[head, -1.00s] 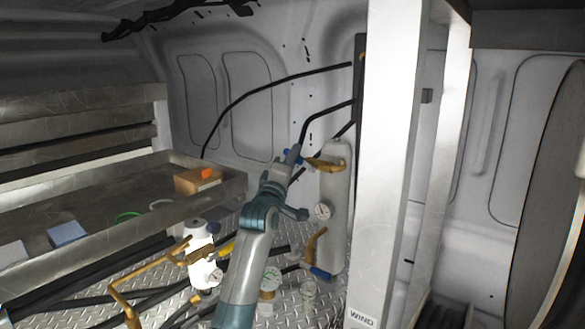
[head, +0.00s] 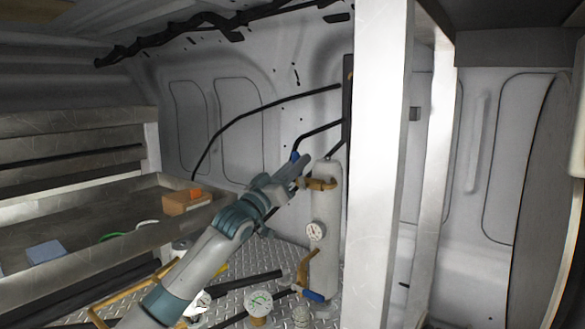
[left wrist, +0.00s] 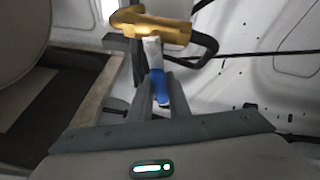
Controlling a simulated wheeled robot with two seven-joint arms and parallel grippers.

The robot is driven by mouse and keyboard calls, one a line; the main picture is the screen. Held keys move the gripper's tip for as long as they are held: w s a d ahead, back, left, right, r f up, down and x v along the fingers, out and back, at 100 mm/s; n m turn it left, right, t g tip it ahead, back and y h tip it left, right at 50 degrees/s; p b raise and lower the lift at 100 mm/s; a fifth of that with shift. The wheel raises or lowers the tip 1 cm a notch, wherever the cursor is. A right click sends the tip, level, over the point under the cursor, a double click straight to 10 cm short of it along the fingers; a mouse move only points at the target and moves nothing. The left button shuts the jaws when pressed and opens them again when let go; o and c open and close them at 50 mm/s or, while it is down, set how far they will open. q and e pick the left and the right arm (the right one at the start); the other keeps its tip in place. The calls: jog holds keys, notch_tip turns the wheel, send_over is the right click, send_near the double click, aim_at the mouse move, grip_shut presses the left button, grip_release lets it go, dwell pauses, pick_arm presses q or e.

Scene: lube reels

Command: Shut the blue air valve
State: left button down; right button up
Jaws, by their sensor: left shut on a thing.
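The blue valve handle (head: 295,156) sits beside the brass fitting (head: 320,184) at the top of a grey upright cylinder (head: 325,215). My left gripper (head: 300,166) is at this handle, which it partly hides in the head view. In the left wrist view the blue handle (left wrist: 160,88) lies between the two grey fingers of my left gripper (left wrist: 158,92), which is shut on it. A pale stem joins the handle to the brass body (left wrist: 150,27). A second blue handle (head: 313,296) is at the cylinder's lower brass fitting, apart from the gripper. My right gripper is not in view.
A white post (head: 378,160) stands just right of the cylinder. Black hoses run along the wall (head: 240,130). A metal tray shelf (head: 60,218) with small boxes is at left. Gauges (head: 258,303) stand low on the chequered floor (head: 230,268).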

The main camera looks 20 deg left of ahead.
pick_arm(q)
jog(key=m, duration=0.1)
jog(key=d+m+g+h, duration=0.1)
jog(key=m, duration=0.1)
jog(key=shift+s+p, duration=0.15)
jog(key=shift+p, duration=0.2)
jog(key=shift+s+d+m+g+h, duration=0.1)
jog(key=shift+d+m+g+h, duration=0.25)
jog(key=shift+m, duration=0.35)
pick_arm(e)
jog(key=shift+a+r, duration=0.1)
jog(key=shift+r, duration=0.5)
pick_arm(q)
jog(key=shift+a, duration=0.1)
jog(key=c, duration=1.7)
grip_release()
jog(key=shift+o, duration=0.2)
jog(key=shift+s, duration=0.1)
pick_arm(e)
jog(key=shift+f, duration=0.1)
pick_arm(q)
jog(key=b+v, duration=0.6)
jog(key=v, duration=1.1)
jog(key=shift+f, duration=0.2)
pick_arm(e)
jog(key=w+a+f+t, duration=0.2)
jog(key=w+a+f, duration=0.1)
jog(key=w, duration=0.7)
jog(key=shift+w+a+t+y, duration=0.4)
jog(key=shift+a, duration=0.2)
